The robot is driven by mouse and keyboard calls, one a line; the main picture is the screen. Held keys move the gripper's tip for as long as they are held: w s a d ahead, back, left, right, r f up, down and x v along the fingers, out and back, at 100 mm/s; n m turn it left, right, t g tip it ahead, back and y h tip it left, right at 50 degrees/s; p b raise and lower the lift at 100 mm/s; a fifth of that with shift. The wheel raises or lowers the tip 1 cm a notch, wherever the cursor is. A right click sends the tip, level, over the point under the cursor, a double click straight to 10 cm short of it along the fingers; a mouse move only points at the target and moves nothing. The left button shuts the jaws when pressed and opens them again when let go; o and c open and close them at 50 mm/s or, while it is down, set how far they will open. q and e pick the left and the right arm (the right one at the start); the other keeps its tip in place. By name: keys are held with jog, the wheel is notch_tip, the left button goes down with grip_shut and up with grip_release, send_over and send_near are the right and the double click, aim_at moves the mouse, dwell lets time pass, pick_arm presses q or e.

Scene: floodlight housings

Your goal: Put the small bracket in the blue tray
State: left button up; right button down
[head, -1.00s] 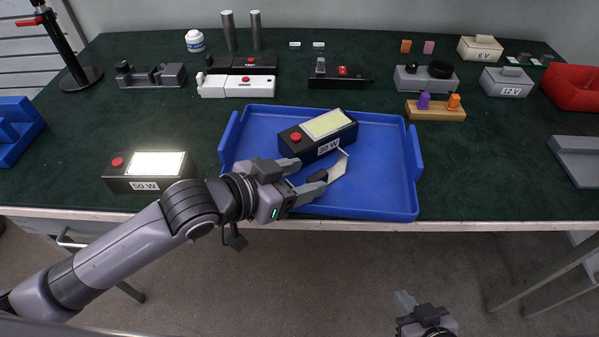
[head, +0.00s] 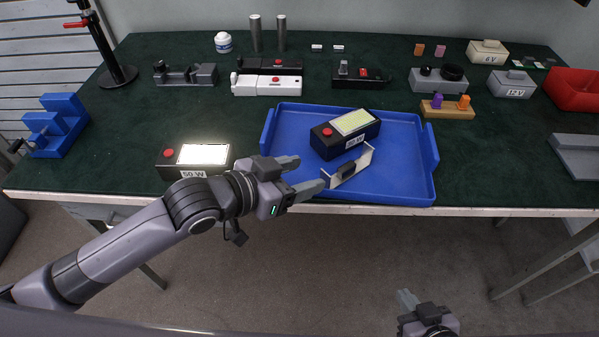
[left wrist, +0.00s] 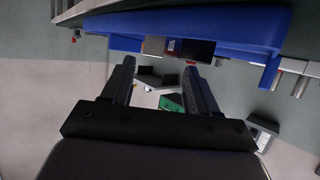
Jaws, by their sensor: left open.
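The small bracket (head: 350,166), a pale bent metal piece with a dark block on it, lies in the blue tray (head: 415,187) in the head view. It is close in front of the floodlight housing (head: 345,134) with a red button; I cannot tell if they touch. My left gripper (head: 305,174) is open and empty at the tray's front left, its fingertips just left of the bracket. Its open fingers also show in the left wrist view (left wrist: 158,85), with a blue tray edge beyond. My right gripper (head: 425,312) is low in the head view, apart from the table; its jaws are unclear.
A 50 W floodlight housing (head: 195,160) stands left of the tray, close to my left arm. A wooden block with coloured clips (head: 447,112) stands behind the tray's right side. A grey tray (head: 577,155) and red bin (head: 573,88) are at far right. Bare table lies right of the tray.

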pick_arm(q)
jog(key=shift+v, duration=0.75)
pick_arm(e)
jog(key=shift+s+a+r, duration=0.4)
jog(key=shift+s+a, duration=0.1)
jog(key=shift+s, duration=0.05)
pick_arm(q)
jog(key=shift+f, duration=0.1)
jog(key=s+a+f+n+g+y, duration=0.3)
jog(key=s+a+f+n+y, duration=0.15)
jog(key=s+a, duration=0.65)
jog(key=s+a+f+n+g+y, duration=0.2)
jog(key=s+a+f+n+y, duration=0.3)
jog(key=s+a, duration=0.55)
jog(key=w+d+f+m+t+h, duration=0.1)
jog(key=w+d+f+m+t, duration=0.1)
jog(key=w+f+t, duration=0.4)
notch_tip(320, 180, down, 4)
jog(key=shift+w+d+f+t, duration=0.15)
jog(key=shift+w+d+t, duration=0.15)
jog(key=shift+d, duration=0.35)
pick_arm(e)
jog(key=shift+w, duration=0.1)
